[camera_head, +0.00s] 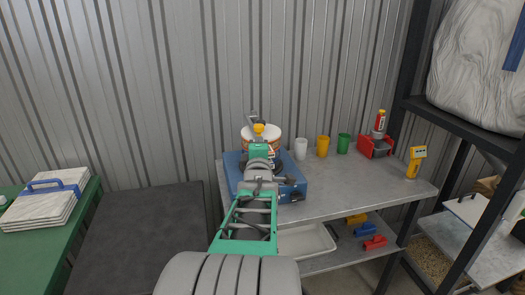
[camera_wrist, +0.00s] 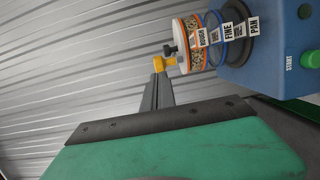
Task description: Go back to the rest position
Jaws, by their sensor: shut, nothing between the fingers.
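My gripper (camera_wrist: 159,82) shows in the wrist view as dark narrow fingers, shut together and empty. Its tips are close to a small yellow piece with a black knob (camera_wrist: 168,55) beside the sieve stack; I cannot tell whether they touch it. In the head view my arm reaches forward over the workbench, with my gripper (camera_head: 258,142) in front of the sieve stack (camera_head: 273,134). The stack stands on a blue shaker base (camera_head: 292,187). In the wrist view the stack (camera_wrist: 197,44) carries labels including ROUGH, FINE and PAN.
On the workbench (camera_head: 350,190) stand white (camera_head: 300,148), yellow (camera_head: 322,146) and green (camera_head: 343,143) cups, a red device (camera_head: 375,147) and a yellow meter (camera_head: 415,160). A shelf rack (camera_head: 465,118) is at right. A green table (camera_head: 35,245) with white slabs is at left.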

